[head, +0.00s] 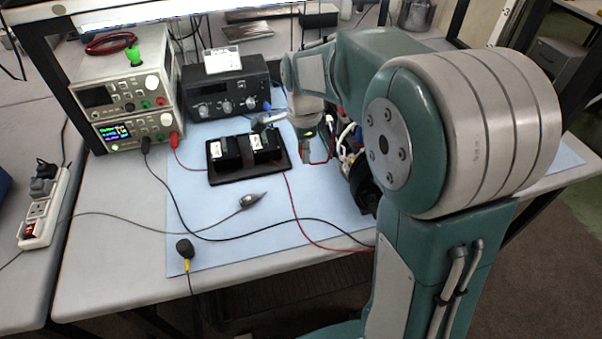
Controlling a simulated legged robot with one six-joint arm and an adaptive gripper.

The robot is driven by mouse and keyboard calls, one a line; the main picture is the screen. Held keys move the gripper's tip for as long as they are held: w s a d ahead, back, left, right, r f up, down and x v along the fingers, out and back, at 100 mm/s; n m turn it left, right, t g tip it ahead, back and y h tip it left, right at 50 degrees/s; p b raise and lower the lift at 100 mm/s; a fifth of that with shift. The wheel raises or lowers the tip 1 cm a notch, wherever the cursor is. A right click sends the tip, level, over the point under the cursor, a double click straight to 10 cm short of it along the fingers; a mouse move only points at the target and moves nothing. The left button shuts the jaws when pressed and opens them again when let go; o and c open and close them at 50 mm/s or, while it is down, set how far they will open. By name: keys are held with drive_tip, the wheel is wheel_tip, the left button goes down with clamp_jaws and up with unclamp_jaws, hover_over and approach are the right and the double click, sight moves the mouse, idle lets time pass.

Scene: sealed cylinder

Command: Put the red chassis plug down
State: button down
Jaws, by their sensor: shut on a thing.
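My gripper (286,138) is over the blue mat (225,253), just right of a black tray (217,176). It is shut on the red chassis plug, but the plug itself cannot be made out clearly. A little red shows among the gripper's parts and wires. My arm and the gripper's own body hide much of that area. I cannot tell whether the plug touches the mat.
The tray holds two black blocks (229,150). Stacked power supplies (125,95) and a black instrument (228,88) stand behind. A grey probe-like piece (252,200), a black plug (184,248) and loose leads lie in front. The front-left mat has free room.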

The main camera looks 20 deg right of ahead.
sight(303, 185)
wheel_tip(303, 185, down, 8)
drive_tip(key=shift+f, duration=0.25)
drive_tip(key=shift+f, duration=0.6)
drive_tip(key=shift+c, duration=2.4)
unclamp_jaws()
wheel_tip(303, 185, up, 12)
drive_tip(key=shift+r, duration=0.2)
drive_tip(key=shift+s+r, duration=0.15)
drive_tip(key=shift+r, duration=0.4)
drive_tip(key=s+r+n+t, duration=0.2)
drive_tip(key=s+n, duration=0.7)
drive_tip(key=s, duration=0.1)
drive_tip(key=s+r+n+t, duration=0.2)
drive_tip(key=s+n+t, duration=0.1)
drive_tip(key=s+n, duration=0.6)
drive_tip(key=shift+s+r+t, duration=0.2)
drive_tip(key=shift+s+t, duration=0.1)
drive_tip(key=shift+s, duration=0.55)
